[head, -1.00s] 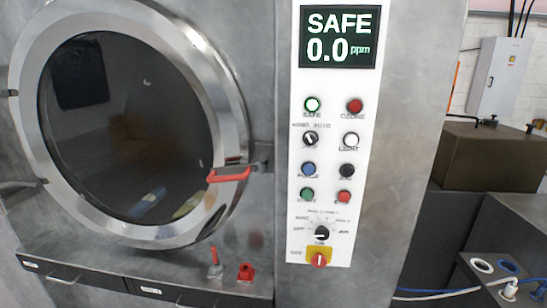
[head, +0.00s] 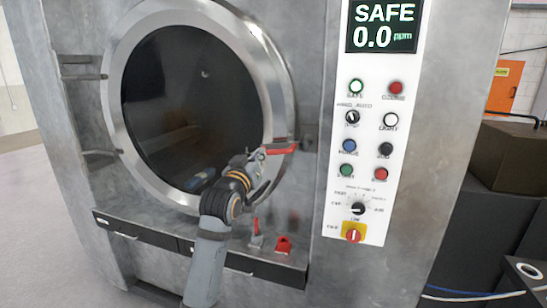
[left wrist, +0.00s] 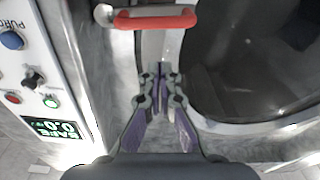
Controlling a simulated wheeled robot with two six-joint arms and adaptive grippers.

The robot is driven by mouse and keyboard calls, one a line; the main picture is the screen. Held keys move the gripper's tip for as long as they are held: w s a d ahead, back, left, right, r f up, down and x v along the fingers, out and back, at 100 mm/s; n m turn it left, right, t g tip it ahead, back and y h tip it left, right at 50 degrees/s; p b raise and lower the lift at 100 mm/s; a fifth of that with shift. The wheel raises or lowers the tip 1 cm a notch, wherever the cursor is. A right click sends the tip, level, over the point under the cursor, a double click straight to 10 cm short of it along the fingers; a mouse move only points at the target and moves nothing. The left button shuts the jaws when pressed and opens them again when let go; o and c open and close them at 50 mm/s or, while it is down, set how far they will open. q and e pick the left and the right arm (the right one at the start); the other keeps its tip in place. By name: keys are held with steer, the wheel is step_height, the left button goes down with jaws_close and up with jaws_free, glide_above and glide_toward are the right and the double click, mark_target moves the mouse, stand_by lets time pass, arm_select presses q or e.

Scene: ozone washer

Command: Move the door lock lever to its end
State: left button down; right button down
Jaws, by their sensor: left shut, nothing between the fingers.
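The door lock lever (head: 282,148) is a red-gripped handle at the right rim of the round door (head: 190,105). It lies roughly level, its grip pointing left over the rim. It also shows as a red bar (left wrist: 155,18) at the top of the left wrist view. My left gripper (head: 259,156) is at the lever's left end in the head view. In the left wrist view its fingers (left wrist: 160,76) are together and empty, with a gap in the picture between their tips and the bar. Contact is unclear in the head view. My right gripper is out of view.
The control panel (head: 375,130) with a SAFE 0.0 ppm screen stands right of the door. Below the door is a ledge with a small red-handled valve (head: 256,233) and a red fitting (head: 283,245). Dark boxes (head: 510,165) stand at the far right.

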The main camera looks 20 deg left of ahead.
mark_target(270, 148)
arm_select(q)
steer(key=w+r+p, duration=0.4)
steer(key=w+p, duration=0.1)
steer(key=w, duration=0.4)
steer(key=f, duration=0.3)
steer(key=d+f+p, duration=0.1)
steer(key=shift+s+f, duration=0.25)
steer(key=shift+s, duration=0.1)
steer(key=shift+w+a, duration=0.1)
